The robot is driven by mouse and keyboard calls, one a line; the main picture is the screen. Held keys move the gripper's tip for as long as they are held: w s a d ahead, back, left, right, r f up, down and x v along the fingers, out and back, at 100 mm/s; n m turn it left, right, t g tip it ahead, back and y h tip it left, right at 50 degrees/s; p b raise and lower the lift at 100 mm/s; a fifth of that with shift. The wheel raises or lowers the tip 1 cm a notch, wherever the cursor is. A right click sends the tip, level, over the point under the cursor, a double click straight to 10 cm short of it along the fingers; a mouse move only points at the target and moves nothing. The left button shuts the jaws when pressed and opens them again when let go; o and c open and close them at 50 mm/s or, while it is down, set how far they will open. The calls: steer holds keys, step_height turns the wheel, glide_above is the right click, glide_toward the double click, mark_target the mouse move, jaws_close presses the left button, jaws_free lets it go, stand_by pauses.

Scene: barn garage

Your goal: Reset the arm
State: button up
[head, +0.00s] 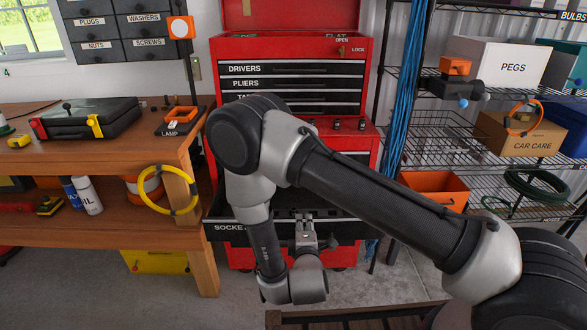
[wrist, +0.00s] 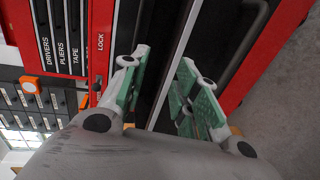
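My arm reaches from the lower right of the head view, bends in front of the red tool chest (head: 290,50), and hangs down at its far end. My gripper (head: 306,226) is in front of the chest, over the pulled-out drawer labelled SOCKE… (head: 228,228), whose label is partly hidden by my arm. In the wrist view my gripper (wrist: 160,82) has its two green-padded fingers apart with nothing between them. I cannot tell whether it touches the drawer.
A wooden workbench (head: 188,160) with a black case (head: 92,120) stands at left; a yellow ring (head: 146,190) hangs on its leg. Wire shelves at right hold a PEGS box (head: 500,65), a CAR CARE box (head: 520,138) and an orange bin (head: 445,190). Blue cables (head: 400,120) hang beside the chest.

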steer(key=s+f+m+g, duration=0.5)
steer(key=s+f+g, duration=0.4)
steer(key=f, duration=0.4)
steer(key=s+a+r+m+g+y, duration=0.1)
steer(key=s+r+m+g, duration=0.2)
steer(key=s+r+g, duration=0.15)
steer(key=s+d+r+m+g, duration=0.2)
steer(key=d+r, duration=0.3)
steer(key=r, duration=0.6)
steer(key=s+d+r+m+g, duration=0.15)
steer(key=d+r, duration=0.35)
steer(key=r, duration=0.6)
steer(key=s+d+r+m+t, duration=0.2)
steer(key=s+d+r+m, duration=0.1)
steer(key=d+r, duration=0.7)
steer(key=s+d+r+m+t, duration=0.3)
steer(key=s+d+r, duration=0.1)
steer(key=d+r, duration=0.7)
step_height(320, 180, up, 3)
steer(key=shift+s+f+t, duration=0.15)
steer(key=shift+s+t, duration=0.1)
steer(key=shift+t, duration=0.05)
